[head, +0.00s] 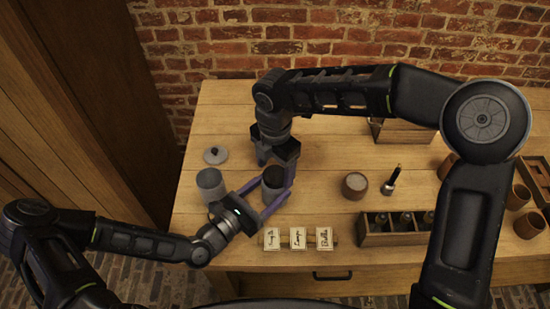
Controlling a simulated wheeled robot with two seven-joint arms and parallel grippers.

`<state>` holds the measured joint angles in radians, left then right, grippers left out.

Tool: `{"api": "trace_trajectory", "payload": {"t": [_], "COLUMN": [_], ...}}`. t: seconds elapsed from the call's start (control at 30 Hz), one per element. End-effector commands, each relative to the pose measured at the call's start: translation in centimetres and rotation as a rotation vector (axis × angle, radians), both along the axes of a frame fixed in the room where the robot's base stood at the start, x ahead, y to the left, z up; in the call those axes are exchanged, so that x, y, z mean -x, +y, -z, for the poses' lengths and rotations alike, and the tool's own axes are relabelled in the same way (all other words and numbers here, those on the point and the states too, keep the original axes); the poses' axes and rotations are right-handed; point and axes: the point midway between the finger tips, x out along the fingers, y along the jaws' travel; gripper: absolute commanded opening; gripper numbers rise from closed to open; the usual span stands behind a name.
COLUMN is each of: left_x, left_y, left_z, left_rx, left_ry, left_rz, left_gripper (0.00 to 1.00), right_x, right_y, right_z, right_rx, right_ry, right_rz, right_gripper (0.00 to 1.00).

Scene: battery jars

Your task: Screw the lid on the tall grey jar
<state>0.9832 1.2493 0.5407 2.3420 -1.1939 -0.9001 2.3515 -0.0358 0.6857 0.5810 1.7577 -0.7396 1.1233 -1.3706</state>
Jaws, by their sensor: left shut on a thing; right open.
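A dark grey jar (273,192) with a dark open-looking top stands near the front of the table. My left gripper (275,188) is shut on it, with one purple finger on each side. My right gripper (277,164) is open, fingers pointing down, just behind and above this jar; nothing shows between its fingers. A lighter grey jar (211,188) stands to the left, apart from both grippers. A pale grey lid (215,156) with a dark knob lies on the table behind the lighter jar. I cannot tell for sure which jar is the taller.
Three label cards (298,238) lie at the front edge. A wooden box with bottles (393,228), a brown jar (354,186) and a dark-handled tool (390,181) are to the right. A wooden crate (405,132) is behind. The back left of the table is clear.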

Motion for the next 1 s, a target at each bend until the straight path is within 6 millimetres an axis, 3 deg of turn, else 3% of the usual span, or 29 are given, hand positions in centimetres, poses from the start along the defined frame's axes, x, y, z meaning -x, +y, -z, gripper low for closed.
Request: {"api": "trace_trajectory", "payload": {"t": [0.4, 1.0], "left_x": [0.00, 0.00], "left_y": [0.00, 0.00], "left_z": [0.02, 0.02], "left_rx": [0.000, 0.000], "left_ry": [0.000, 0.000], "left_rz": [0.000, 0.000], "left_gripper": [0.00, 0.00], "right_x": [0.01, 0.00], "right_y": [-0.02, 0.00], "right_z": [0.80, 0.76], "right_rx": [0.000, 0.000], "right_ry": [0.000, 0.000], "right_rz": [0.000, -0.001], "right_gripper": [0.70, 0.21]}}
